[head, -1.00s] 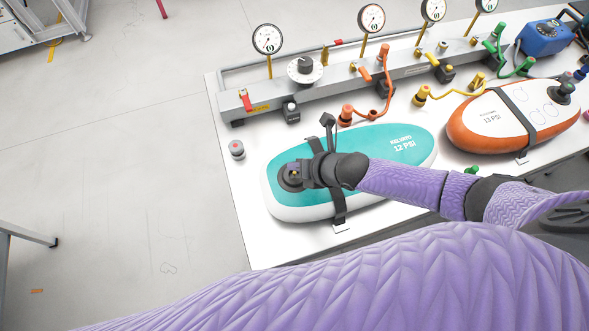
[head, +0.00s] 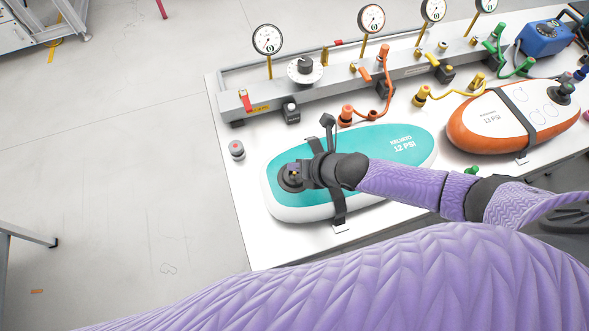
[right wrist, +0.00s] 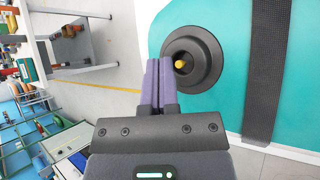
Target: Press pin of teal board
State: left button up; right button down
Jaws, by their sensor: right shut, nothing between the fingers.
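The teal board (head: 375,150) lies strapped on the white bench, marked 12 PSI. Its round dark valve (head: 291,182) is at the left end. In the right wrist view the valve (right wrist: 205,50) shows a yellow pin (right wrist: 180,64) at its centre. My right gripper (head: 293,172) is over the valve in the head view. In the right wrist view its closed fingers (right wrist: 159,68) are empty and sit just left of the pin, overlapping the valve's left side. I cannot tell whether they touch it. My left gripper is not in view.
A black strap (right wrist: 264,70) crosses the board beside the valve. An orange and white board (head: 480,125) lies to the right. A grey manifold (head: 330,85) with gauges and coloured hoses runs behind. A grey cap with a red top (head: 237,149) stands left of the teal board.

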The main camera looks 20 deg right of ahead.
dwell(0.4)
jog(key=shift+f+b, duration=0.45)
jog(key=shift+f+b, duration=0.65)
jog(key=shift+f, duration=0.05)
dwell(0.5)
jog(key=shift+r+p, duration=1.1)
jog(key=shift+r, duration=0.1)
notch_tip(320, 180, up, 6)
jog(key=p, duration=0.5)
jog(key=shift+p, duration=0.4)
